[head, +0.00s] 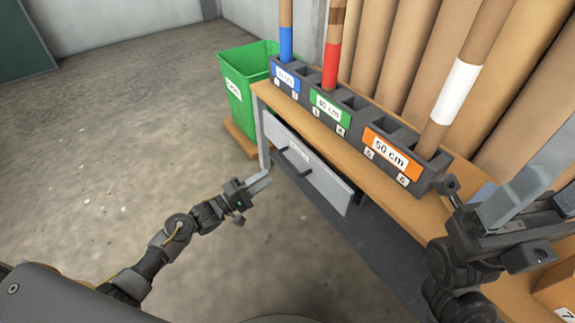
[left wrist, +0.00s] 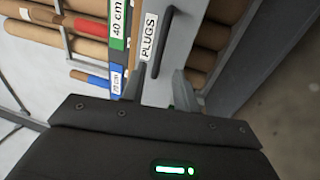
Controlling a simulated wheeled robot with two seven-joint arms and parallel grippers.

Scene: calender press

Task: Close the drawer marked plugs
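The drawer marked plugs (head: 322,178) is a light grey front under the bench top, standing out from the bench at its right end. It has a dark bar handle (head: 294,161) and a white label. In the left wrist view the PLUGS label (left wrist: 149,40) and the handle (left wrist: 160,42) lie just ahead of the fingers. My left gripper (head: 260,182) is in front of and left of the drawer, apart from the handle in the head view. Its fingers (left wrist: 158,84) look spread and empty. My right gripper (head: 535,175) is above the bench's right end, its fingers apart and empty.
A dark rack (head: 352,112) with length labels and upright tubes stands on the wooden bench top (head: 405,205). A green bin (head: 247,80) stands beyond the bench's left end. Large brown rolls (head: 440,50) stand behind. The floor (head: 120,140) left of the bench is clear.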

